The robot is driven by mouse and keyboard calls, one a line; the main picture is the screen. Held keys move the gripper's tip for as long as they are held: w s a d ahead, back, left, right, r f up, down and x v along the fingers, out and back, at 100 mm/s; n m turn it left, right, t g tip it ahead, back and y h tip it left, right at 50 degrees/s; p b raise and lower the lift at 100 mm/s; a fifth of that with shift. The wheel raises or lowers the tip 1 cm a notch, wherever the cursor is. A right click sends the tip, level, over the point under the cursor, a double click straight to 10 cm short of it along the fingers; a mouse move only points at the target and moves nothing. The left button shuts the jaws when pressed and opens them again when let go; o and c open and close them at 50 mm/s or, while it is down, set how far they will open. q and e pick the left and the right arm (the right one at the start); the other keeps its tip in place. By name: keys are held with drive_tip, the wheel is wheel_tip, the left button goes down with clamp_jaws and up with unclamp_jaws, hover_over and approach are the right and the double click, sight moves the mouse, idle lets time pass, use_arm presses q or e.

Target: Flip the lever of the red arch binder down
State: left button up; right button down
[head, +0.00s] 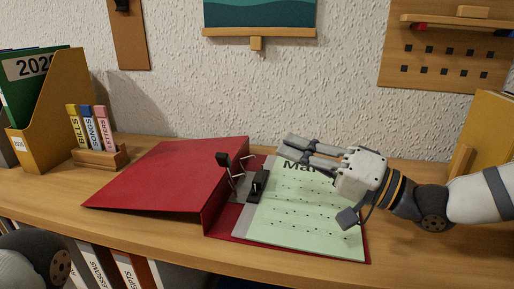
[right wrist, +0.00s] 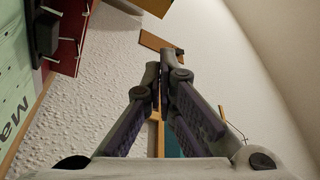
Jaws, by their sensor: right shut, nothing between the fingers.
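The red arch binder (head: 165,175) lies open on the desk, its cover sloping up to the spine on the left. Its lever (head: 222,160) has a black end and stands raised beside the metal arches (head: 237,178). A black clamp (head: 258,186) lies to the right of the arches, on a pale green sheet (head: 305,215). My right gripper (head: 288,144) is shut and empty above the sheet's back edge, fingers pointing left, to the right of the lever and apart from it. In the right wrist view its fingertips (right wrist: 160,68) meet, with part of the binder (right wrist: 73,28) at upper left.
Wall boards hang behind. A yellow folder (head: 490,130) stands at the far right. Labelled binders (head: 95,270) sit below the desk edge. Desk at front left is clear.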

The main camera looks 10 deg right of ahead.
use_arm(q)
drive_tip(key=shift+w+r+p, duration=0.35)
drive_tip(key=shift+w+r, duration=0.05)
drive_tip(key=shift+w, duration=0.05)
use_arm(e)
drive_tip(key=w+a, duration=0.2)
drive_tip(key=a, duration=0.6)
drive_tip(key=shift+a+f, duration=0.3)
drive_tip(key=shift+a, duration=0.05)
drive_tip(key=shift+w, duration=0.15)
